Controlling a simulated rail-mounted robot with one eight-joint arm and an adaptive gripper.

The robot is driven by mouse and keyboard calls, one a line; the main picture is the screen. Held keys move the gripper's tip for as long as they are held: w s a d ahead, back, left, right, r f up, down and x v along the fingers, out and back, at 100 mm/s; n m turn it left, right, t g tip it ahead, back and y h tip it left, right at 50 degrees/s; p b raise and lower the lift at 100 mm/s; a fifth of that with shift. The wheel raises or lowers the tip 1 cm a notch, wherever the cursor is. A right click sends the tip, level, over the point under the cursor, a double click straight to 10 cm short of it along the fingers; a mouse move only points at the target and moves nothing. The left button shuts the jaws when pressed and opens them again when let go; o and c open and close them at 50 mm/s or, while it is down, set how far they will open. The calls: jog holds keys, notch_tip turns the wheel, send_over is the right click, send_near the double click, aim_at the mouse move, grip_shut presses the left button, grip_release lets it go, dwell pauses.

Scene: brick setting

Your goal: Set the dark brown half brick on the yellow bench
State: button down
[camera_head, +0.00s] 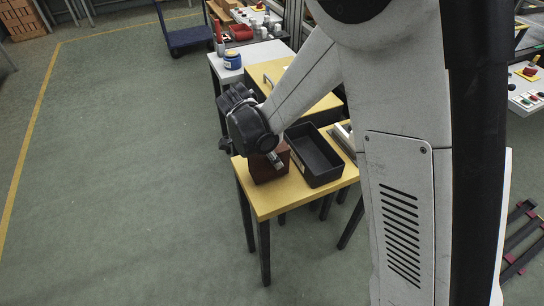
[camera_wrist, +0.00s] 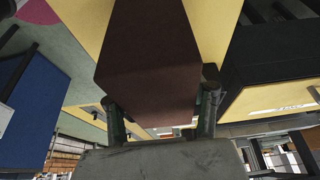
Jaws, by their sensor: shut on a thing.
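The dark brown half brick (camera_head: 268,168) is at the left part of the yellow bench (camera_head: 268,206), beside a black tray. My gripper (camera_head: 274,156) reaches it from above and is shut on it. In the wrist view the brick (camera_wrist: 150,55) stands large between the two fingers, one at each side (camera_wrist: 162,116). The yellow bench top (camera_wrist: 210,28) shows behind it. The brick looks upright, at or very near the bench top; I cannot tell whether its underside touches. My wrist hides part of the brick's top in the head view.
The black open tray (camera_head: 316,170) stands close to the brick's right. A grey metal piece (camera_head: 344,138) lies beyond it. A second yellow surface with a handle (camera_head: 298,82) and a white table (camera_head: 250,50) with a blue tin (camera_head: 232,60) are behind. The bench's front left corner is bare.

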jog(key=shift+f, duration=0.7)
jog(key=shift+f, duration=0.15)
jog(key=c, duration=0.8)
grip_release()
